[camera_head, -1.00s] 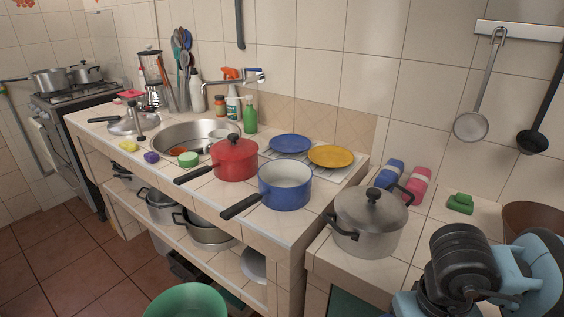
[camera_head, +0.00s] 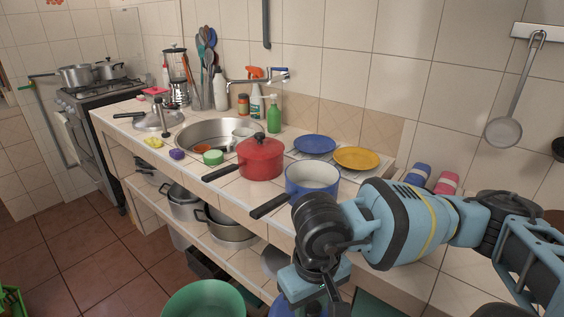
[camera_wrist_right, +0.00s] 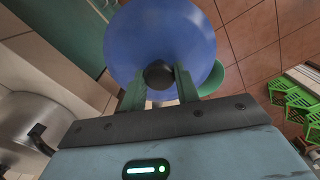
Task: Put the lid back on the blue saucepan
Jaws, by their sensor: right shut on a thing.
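The blue saucepan (camera_head: 312,180) stands uncovered on the counter's front right, its dark handle pointing to the front left. My right gripper (camera_wrist_right: 159,76) is shut on the black knob of the blue lid (camera_wrist_right: 160,30). It holds the lid in front of the counter, below the saucepan's level. Only a small piece of the lid (camera_head: 284,309) shows at the bottom of the head view. My left gripper is not in view.
A lidded red saucepan (camera_head: 260,159) stands just left of the blue one. A blue plate (camera_head: 314,144) and a yellow plate (camera_head: 356,157) lie behind. A green tub (camera_head: 203,300) is below the counter front. A steel pot (camera_wrist_right: 30,115) is at the wrist view's left.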

